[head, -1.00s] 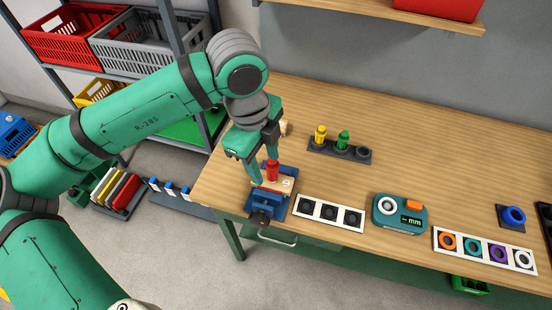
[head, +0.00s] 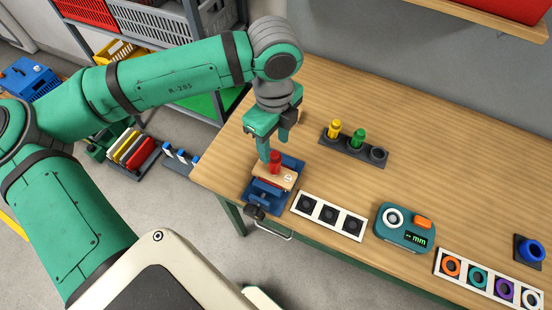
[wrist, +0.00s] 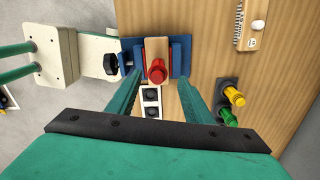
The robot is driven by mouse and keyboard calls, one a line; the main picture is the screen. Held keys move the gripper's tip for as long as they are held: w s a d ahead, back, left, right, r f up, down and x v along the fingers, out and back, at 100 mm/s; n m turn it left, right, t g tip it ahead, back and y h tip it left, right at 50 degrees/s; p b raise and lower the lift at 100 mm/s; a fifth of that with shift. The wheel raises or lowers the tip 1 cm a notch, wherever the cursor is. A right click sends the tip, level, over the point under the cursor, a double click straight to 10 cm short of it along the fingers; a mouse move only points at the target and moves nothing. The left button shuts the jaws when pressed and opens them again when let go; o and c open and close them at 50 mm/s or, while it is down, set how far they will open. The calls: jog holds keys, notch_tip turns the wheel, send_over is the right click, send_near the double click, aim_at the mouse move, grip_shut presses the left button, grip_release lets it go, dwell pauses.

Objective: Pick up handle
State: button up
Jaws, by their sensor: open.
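A red handle (head: 275,161) stands upright on a wooden block (head: 284,179) in a blue vise (head: 259,195) near the bench's front-left corner. My gripper (head: 275,150) is open just above and behind the red handle. In the wrist view, the red handle (wrist: 157,70) lies in line with the gap between the two fingers, apart from both. A yellow handle (head: 334,130) and a green handle (head: 358,138) stand in a dark rack (head: 344,149) to the right. The rack's right-hand place is empty.
A white tray (head: 298,208) with three black sockets lies right of the vise. Beyond it are a teal gauge (head: 404,237), a strip of coloured rings (head: 474,285) and a blue ring (head: 532,250). The middle of the bench is clear.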

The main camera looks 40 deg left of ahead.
aim_at(274, 153)
jog(key=shift+s+f, duration=0.15)
jog(key=shift+f, duration=0.4)
jog(key=shift+d+f, duration=0.15)
jog(key=shift+f, duration=2.15)
jog(key=c, duration=1.1)
